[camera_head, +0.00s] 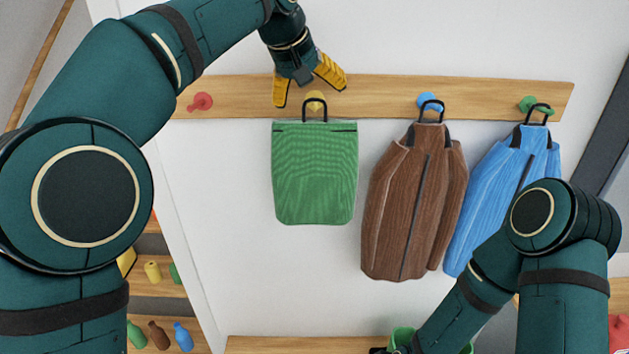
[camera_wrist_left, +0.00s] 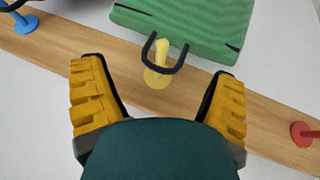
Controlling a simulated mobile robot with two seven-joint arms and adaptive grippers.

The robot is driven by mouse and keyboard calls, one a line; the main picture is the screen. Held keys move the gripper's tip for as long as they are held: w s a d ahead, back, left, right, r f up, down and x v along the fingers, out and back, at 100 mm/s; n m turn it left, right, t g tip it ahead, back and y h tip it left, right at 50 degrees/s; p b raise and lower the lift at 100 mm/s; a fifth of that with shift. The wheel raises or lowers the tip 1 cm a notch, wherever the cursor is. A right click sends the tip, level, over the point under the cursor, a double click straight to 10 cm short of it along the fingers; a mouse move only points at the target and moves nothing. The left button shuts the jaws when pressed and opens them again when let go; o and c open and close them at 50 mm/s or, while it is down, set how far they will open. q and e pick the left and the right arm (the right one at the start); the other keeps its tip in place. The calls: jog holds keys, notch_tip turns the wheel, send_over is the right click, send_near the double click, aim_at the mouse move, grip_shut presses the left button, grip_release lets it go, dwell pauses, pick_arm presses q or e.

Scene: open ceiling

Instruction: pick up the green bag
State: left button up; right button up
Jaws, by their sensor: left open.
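The green bag (camera_head: 314,174) hangs flat against the white wall by a black loop handle on the yellow peg (camera_head: 316,99) of the wooden rail. In the left wrist view the bag (camera_wrist_left: 190,25) is at the top, and its black loop lies around the yellow peg (camera_wrist_left: 158,70). My left gripper (camera_head: 309,93) is open and empty, just above the bag's handle. In the left wrist view its yellow fingers (camera_wrist_left: 160,92) stand apart on either side of the peg and loop. My right gripper is mostly hidden behind my right arm at the bottom of the head view.
The wooden rail (camera_head: 240,93) also carries a bare red peg (camera_head: 201,102). A brown jacket (camera_head: 412,205) and a blue jacket (camera_head: 490,185) hang to the right. Shelves with small bottles (camera_head: 160,335) are at lower left. The wall below the bag is clear.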

aim_at(312, 99)
pick_arm(q)
jog(key=x, duration=0.3)
jog(key=shift+w+f, duration=0.25)
jog(key=shift+f, duration=0.05)
jog(key=shift+s+r, duration=0.1)
jog(key=shift+c, duration=1.3)
jog(key=c, duration=1.2)
jog(key=shift+r, duration=0.1)
